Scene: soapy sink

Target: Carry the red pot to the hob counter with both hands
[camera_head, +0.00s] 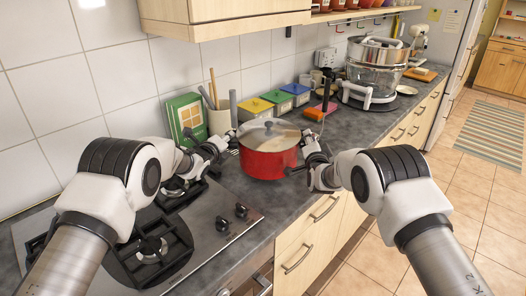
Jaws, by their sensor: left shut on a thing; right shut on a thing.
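The red pot (268,163) with a metal lid is upright at the middle of the view, over the dark counter (262,199) just beyond the hob (205,222). I cannot tell whether its base touches the counter. My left gripper (231,138) is shut on the pot's left side, where its handle is mostly hidden by the fingers. My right gripper (300,168) is shut on the pot's dark right handle, which shows partly between pot and fingers.
Behind the pot stand a utensil crock (219,120), a green box (187,117) and several coloured-lid canisters (276,99). A large glass-bowled appliance (374,72) stands further along the counter. A wall cupboard (225,14) hangs above. The floor at right is clear.

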